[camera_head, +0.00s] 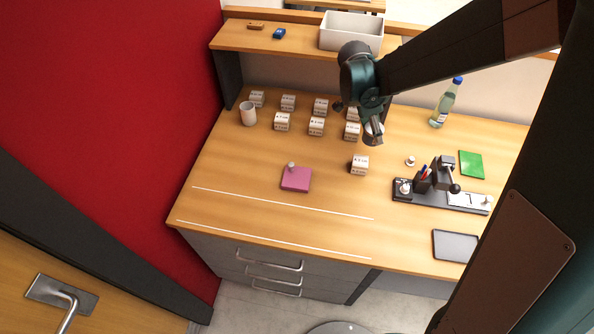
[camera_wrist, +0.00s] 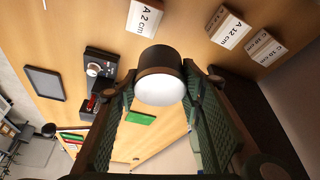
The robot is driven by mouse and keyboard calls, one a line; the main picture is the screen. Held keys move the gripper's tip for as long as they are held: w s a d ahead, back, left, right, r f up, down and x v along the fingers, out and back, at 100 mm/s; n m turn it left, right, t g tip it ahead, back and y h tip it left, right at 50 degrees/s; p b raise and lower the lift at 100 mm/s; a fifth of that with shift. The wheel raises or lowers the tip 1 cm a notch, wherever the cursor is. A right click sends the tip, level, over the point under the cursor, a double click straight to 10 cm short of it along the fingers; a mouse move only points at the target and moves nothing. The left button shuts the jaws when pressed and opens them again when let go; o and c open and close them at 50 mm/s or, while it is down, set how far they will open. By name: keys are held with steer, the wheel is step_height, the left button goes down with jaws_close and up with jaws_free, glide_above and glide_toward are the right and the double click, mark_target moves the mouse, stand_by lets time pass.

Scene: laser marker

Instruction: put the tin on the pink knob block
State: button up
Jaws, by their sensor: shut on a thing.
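The pink knob block (camera_head: 298,181) lies flat on the desk in the head view, with a small pale knob (camera_head: 291,166) near its back left. My gripper (camera_head: 372,130) is over the back right part of the desk, behind and to the right of the block. It is shut on the tin, a short cylinder with a white end and dark brown side (camera_wrist: 160,85), seen between the green fingers in the wrist view. In the head view the tin is mostly hidden by my gripper. The pink block is not seen in the wrist view.
Several white labelled blocks (camera_head: 316,126) stand in rows left of my gripper, and one (camera_head: 359,165) stands just in front of it. A white cup (camera_head: 248,114) is at the back left. A marker device (camera_head: 443,172) stands to the right. The desk around the pink block is clear.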

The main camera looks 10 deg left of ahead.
steer(key=s+a+n, duration=0.1)
steer(key=s+a, duration=0.6)
steer(key=a, duration=0.3)
steer(key=n+t, duration=0.1)
steer(key=n, duration=0.1)
glide_above(309, 183)
steer(key=s+a, duration=0.1)
steer(key=shift+s+a+r, duration=0.15)
steer(key=shift+a+r, duration=0.05)
steer(key=shift+r, duration=0.05)
steer(key=shift+y, duration=0.3)
steer(key=shift+f, duration=2.95)
steer(key=shift+f+b, duration=0.4)
steer(key=shift+f, duration=1.7)
steer(key=shift+f, duration=0.15)
steer(key=o, duration=1)
steer(key=shift+c, duration=0.2)
